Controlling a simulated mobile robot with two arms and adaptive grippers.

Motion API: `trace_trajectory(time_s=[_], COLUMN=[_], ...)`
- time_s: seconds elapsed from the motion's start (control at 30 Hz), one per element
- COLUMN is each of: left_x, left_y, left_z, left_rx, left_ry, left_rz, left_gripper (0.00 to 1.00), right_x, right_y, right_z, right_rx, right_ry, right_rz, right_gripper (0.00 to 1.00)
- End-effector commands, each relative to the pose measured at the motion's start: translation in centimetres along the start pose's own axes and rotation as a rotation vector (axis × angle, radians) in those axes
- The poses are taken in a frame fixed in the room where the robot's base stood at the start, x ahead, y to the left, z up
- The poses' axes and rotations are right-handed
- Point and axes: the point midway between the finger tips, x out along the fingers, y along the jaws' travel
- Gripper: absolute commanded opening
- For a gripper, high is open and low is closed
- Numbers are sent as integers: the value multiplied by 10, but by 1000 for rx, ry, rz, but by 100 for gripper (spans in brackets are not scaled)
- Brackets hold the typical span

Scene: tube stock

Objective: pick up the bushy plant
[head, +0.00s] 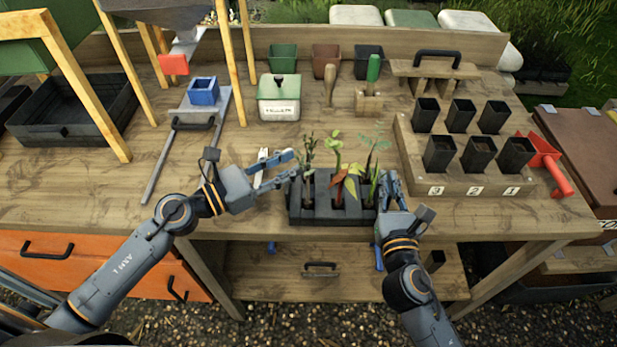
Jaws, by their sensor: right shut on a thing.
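A black tray (312,215) with several slots stands at the front edge of the bench, holding young plants. The left one (308,150) has many small dark green leaves and looks the bushiest. The middle one (336,150) has broad green and reddish leaves. The right one (376,142) has feathery leaves. My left gripper (289,166) is open and empty, just left of the left plant. My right gripper (388,186) is shut at the tray's right end, seemingly on its wall; the exact contact is hard to see.
A rack (405,165) with several black pots stands at the right, beside a red scoop (545,165). A metal stand with a blue cup (203,91) is at the left. The bench left of the tray is mostly clear.

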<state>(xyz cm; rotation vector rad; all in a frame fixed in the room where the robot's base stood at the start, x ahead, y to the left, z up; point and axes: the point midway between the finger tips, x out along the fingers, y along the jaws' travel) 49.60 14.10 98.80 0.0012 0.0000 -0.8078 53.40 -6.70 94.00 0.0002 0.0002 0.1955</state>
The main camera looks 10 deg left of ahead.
Motion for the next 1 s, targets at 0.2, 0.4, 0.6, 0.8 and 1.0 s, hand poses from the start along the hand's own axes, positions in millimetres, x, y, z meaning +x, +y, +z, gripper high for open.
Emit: trace_trajectory(time_s=[0.2,0.4,0.6,0.8,1.0], left_x=[23,48,53,53,53], left_y=[1,1,1,1,1], left_z=[0,0,-1,-1,-1], left_rx=[0,1,0,-1,-1], left_ry=[-3,-2,0,0,0], left_rz=[0,0,0,0,-1], left_gripper=[32,32,32,11,0], right_x=[0,0,0,0,0], right_y=[0,0,0,0,0], right_z=[0,0,0,0,0], right_rx=[0,0,0,0,0], right_ry=[0,0,0,0,0], right_rz=[-1,-1,-1,-1,-1], right_gripper=[0,0,0,0,0])
